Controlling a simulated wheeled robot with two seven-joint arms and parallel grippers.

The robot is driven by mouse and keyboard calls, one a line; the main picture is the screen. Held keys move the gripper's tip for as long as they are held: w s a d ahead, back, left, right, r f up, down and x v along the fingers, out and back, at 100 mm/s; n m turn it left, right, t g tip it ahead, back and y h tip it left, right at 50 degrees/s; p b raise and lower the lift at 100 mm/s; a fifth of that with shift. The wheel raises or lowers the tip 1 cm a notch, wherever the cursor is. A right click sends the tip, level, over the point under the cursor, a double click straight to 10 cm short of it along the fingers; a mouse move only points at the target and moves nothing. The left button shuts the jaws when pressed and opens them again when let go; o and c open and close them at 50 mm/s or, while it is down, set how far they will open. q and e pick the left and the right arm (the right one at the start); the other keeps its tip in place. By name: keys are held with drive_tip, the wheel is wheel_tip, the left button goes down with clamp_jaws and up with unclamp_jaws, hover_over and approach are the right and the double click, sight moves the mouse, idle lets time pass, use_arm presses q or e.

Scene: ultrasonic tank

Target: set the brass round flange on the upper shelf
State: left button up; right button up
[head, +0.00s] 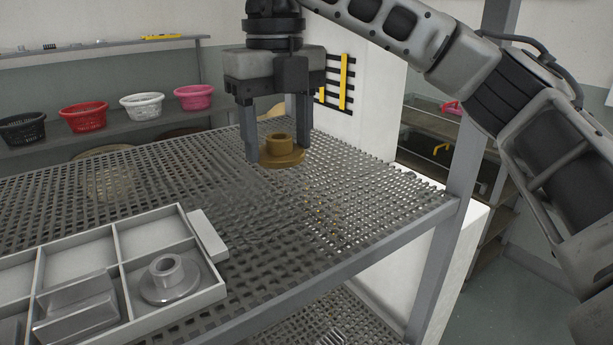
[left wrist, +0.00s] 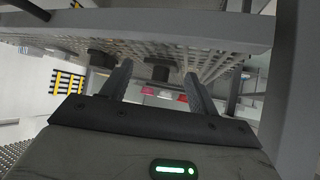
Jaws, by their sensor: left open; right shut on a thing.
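The brass round flange (head: 281,154) is a wide disc with a short raised hub, upright over the perforated upper shelf (head: 359,182) in the head view. My right gripper (head: 278,148) points down and is shut on it, one finger at each side of the disc. The flange is close to the mesh; I cannot tell whether it touches. My left gripper (left wrist: 157,70) shows only in the left wrist view, with its fingers apart and nothing between them. It is by a shelf's grey frame bar (left wrist: 150,28).
A grey divided tray (head: 215,282) stands on the shelf at the front left, holding a grey flange (head: 168,279) and grey blocks (head: 77,305). A shelf post (head: 461,150) rises at the right. Coloured baskets (head: 84,117) stand behind. Mesh around the brass flange is clear.

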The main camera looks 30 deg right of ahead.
hover_over(311, 201)
wheel_tip(311, 201, down, 6)
drive_tip(key=shift+a+f, duration=0.1)
drive_tip(key=shift+f, duration=1.65)
drive_tip(key=shift+f, duration=0.2)
drive_tip(key=o, duration=1.3)
drive_tip(key=shift+o, duration=0.2)
wheel_tip(311, 201, up, 12)
drive_tip(key=shift+r, duration=0.2)
drive_tip(key=shift+s+f, duration=0.1)
